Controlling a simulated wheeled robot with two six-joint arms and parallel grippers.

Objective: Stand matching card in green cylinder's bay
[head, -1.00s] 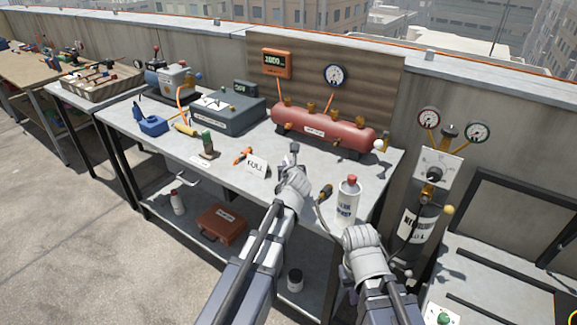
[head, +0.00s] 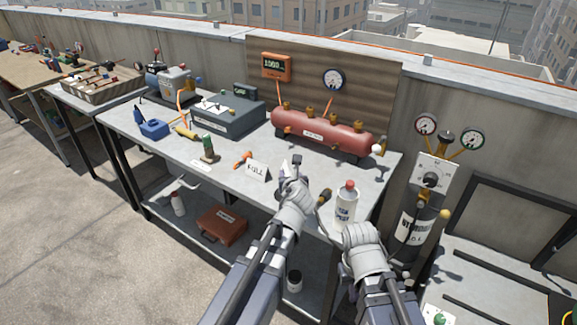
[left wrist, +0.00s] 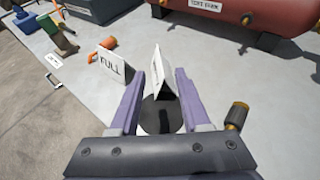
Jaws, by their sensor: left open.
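My left gripper (head: 289,172) is low over the bench, open. In the left wrist view its two purple fingers (left wrist: 159,75) stand on either side of a white folded card (left wrist: 161,72); I cannot read its writing or tell whether they touch it. A dark round patch lies below that card. A second white card (head: 257,169), reading FULL, stands to the left; it also shows in the left wrist view (left wrist: 110,67). A small green cylinder (head: 208,142) stands further left, with a white label (head: 201,163) before it. My right gripper (head: 352,236) is at the bench's front edge, its fingers unclear.
A white bottle with a red cap (head: 345,203) stands close to my right gripper. A brass-tipped tool (head: 324,195) lies right of my left gripper. An orange object (head: 242,159) lies behind the FULL card. A red tank (head: 325,135) stands at the back.

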